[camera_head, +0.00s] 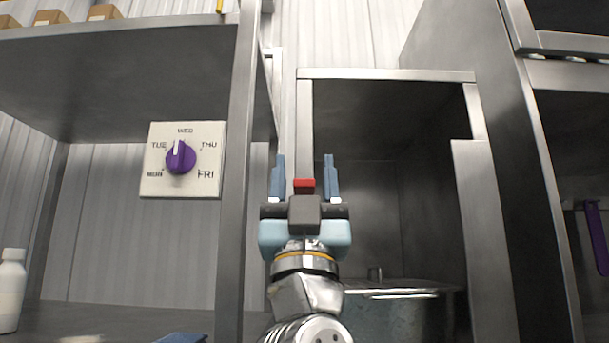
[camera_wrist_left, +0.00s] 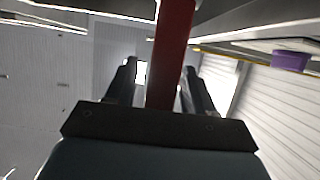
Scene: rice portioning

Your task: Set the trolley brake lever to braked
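My left gripper (camera_head: 304,178) stands at the centre of the head view, its two fingers pointing up and spread apart. A small red block (camera_head: 304,186) shows between the fingers with a gap on each side. In the left wrist view a red bar (camera_wrist_left: 171,50) runs down between the same fingers (camera_wrist_left: 158,85); it looks like a lever, but where it is mounted is hidden. I cannot tell whether it touches a finger or which brake position it has. My right gripper is out of view.
A dial (camera_head: 181,157) with a purple knob and weekday labels hangs at left. Metal shelf posts (camera_head: 238,180) stand on both sides of my left gripper. A white bottle (camera_head: 11,290) is at lower left, a purple handle (camera_head: 597,237) at right. A metal tub (camera_head: 400,315) sits low behind.

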